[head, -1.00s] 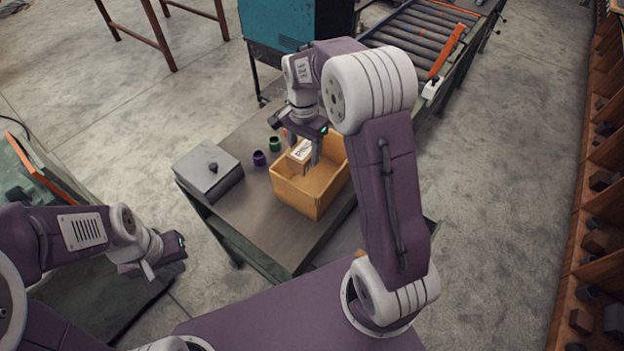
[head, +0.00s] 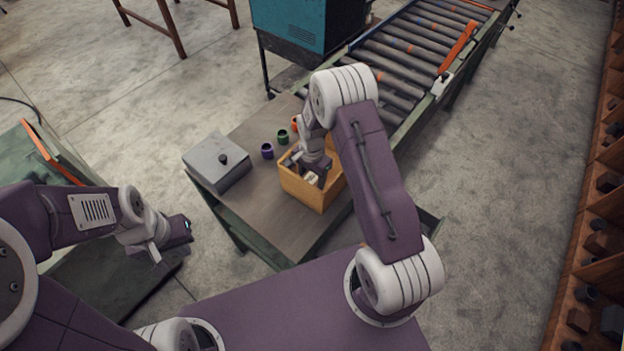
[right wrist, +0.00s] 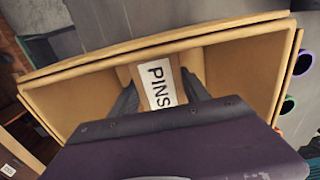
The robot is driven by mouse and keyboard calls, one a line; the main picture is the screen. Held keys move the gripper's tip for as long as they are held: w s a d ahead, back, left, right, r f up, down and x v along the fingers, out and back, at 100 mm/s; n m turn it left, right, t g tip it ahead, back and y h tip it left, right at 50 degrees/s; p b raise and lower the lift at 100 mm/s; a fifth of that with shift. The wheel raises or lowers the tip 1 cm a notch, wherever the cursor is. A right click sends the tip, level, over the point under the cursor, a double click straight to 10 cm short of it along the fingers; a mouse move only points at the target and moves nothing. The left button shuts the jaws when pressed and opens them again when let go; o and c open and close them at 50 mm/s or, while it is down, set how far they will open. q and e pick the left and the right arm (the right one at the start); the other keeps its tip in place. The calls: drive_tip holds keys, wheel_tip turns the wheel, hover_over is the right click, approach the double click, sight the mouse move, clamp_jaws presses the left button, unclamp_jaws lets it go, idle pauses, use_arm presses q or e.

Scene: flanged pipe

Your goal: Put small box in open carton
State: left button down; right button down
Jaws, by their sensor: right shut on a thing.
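The open carton (head: 318,192) is a yellow-brown box with no lid, standing on the grey table. The small box (right wrist: 158,84) is brown with a white label reading PINS, seen in the right wrist view inside the carton's walls (right wrist: 60,92). My right gripper (right wrist: 160,95) reaches down into the carton, with its dark fingers on both sides of the small box, shut on it. In the head view the wrist and carton wall hide most of the small box. My left gripper (head: 188,230) is empty, off to the left, away from the table; its fingers are too small to judge.
A purple jar (head: 267,151), a green jar (head: 283,136) and an orange jar (head: 295,123) stand behind the carton. A roller conveyor (head: 400,60) lies beyond.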

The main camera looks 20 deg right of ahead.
drive_tip(key=shift+f, duration=0.75)
drive_tip(key=shift+f, duration=0.1)
drive_tip(key=c, duration=0.5)
unclamp_jaws()
